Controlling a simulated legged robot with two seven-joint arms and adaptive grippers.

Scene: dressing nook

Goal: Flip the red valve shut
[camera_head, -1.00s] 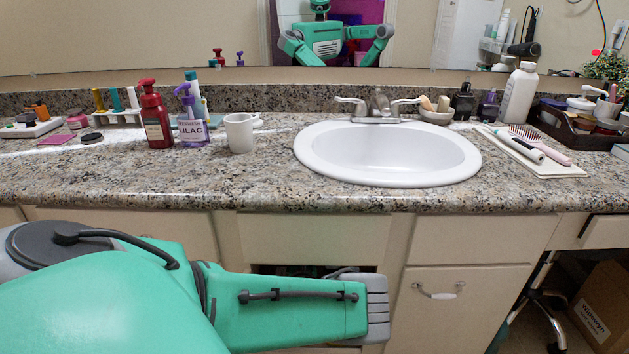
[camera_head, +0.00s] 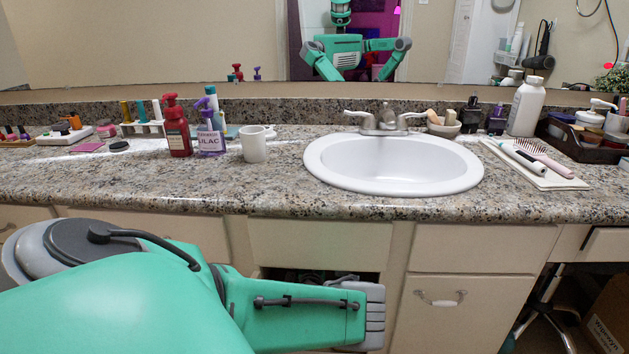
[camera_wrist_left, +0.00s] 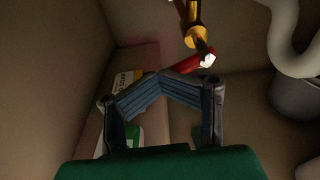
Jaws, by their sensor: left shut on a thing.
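The red valve (camera_wrist_left: 190,63) shows in the left wrist view as a short red lever with a pale tip, below a brass fitting (camera_wrist_left: 194,35) on a pipe. My left gripper (camera_wrist_left: 162,80) is shut on the red lever's near end, with its bent fingers meeting there. Its fingertips partly hide the grip. In the head view my left arm reaches down to the open cabinet under the sink, and the fingers and the valve are hidden. My right gripper is in neither view.
A white drain pipe (camera_wrist_left: 284,40) curves close on the right inside the cabinet. Above is the granite counter (camera_head: 240,190) with the sink (camera_head: 392,163), soap bottles and a white cup (camera_head: 254,144).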

